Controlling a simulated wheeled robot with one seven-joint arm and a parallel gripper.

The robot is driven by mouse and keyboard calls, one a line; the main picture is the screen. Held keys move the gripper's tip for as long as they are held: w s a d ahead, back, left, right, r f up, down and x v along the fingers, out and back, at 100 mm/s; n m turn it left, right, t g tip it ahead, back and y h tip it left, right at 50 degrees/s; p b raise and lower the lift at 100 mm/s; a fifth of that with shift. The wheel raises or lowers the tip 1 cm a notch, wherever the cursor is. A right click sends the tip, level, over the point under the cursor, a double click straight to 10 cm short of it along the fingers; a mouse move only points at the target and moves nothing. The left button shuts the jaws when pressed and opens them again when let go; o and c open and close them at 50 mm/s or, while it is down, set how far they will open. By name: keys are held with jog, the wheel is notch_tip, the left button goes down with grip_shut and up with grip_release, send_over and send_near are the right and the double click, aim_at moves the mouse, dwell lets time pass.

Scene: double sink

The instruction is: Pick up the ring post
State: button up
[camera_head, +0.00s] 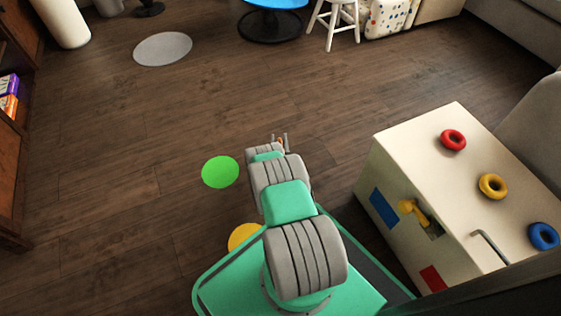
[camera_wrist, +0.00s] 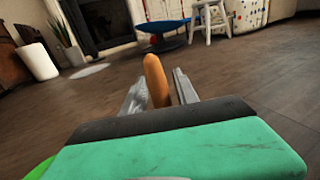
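The ring post is likely the rounded orange-brown peg (camera_wrist: 156,80) standing between my fingers in the wrist view. My gripper (camera_wrist: 160,88) has one finger on each side of the post, close against it, and looks shut on it. The post's lower end is hidden behind the gripper body. In the head view my gripper (camera_head: 280,141) is beyond the arm, over the floor, with a small bit of orange between the fingers.
A cream box (camera_head: 440,165) stands at right, carrying a red ring (camera_head: 453,140), yellow ring (camera_head: 492,186), blue ring (camera_head: 543,236) and a bent grey rod (camera_head: 488,246). A green disc (camera_head: 220,172) lies on the floor left of my arm. Floor ahead is mostly clear.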

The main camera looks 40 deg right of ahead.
grip_shut()
dwell(1.1)
